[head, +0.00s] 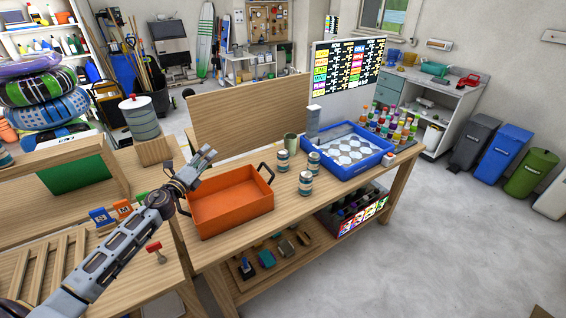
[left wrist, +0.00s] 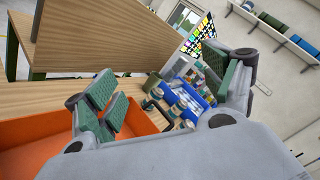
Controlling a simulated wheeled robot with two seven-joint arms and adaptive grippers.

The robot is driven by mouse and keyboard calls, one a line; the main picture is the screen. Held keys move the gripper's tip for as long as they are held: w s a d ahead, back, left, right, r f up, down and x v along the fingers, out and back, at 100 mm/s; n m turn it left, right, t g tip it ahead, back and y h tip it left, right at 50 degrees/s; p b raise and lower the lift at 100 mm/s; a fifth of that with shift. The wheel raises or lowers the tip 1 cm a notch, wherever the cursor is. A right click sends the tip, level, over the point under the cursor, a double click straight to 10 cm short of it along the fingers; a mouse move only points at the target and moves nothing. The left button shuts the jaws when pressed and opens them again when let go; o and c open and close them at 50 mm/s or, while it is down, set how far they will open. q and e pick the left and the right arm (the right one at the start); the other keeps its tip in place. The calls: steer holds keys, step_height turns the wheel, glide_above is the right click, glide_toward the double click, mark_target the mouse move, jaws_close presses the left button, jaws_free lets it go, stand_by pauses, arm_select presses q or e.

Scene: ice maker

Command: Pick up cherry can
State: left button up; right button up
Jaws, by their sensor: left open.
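Several small cans with pale lids and bluish labels stand upright on the wooden workbench (head: 245,217): a near can (head: 305,184), a left can (head: 283,161) and a can by the blue tray (head: 314,162). Their labels are too small to read, so I cannot tell which is the cherry can. My left gripper (head: 208,154) is open and empty above the left edge of the orange tray, well left of the cans. In the left wrist view, its fingers (left wrist: 168,88) are spread wide, and the cans (left wrist: 188,103) show small beyond them. My right gripper is not in view.
The orange tray (head: 232,208) with dark handles lies between my left gripper and the cans. A green cup (head: 290,142) stands behind them. A blue tray (head: 345,171) with pale round items and several colourful bottles (head: 390,125) are to the right. A wooden panel (head: 250,108) rises behind.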

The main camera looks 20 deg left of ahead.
arm_select(q)
steer(key=s+d+f+m+g+h, duration=0.9)
steer(key=d+f+m+g, duration=0.1)
steer(key=m, duration=0.9)
steer(key=shift+s+d+f+m+h, duration=0.2)
steer(key=shift+d+f+m+h, duration=0.1)
steer(key=shift+d+f, duration=0.65)
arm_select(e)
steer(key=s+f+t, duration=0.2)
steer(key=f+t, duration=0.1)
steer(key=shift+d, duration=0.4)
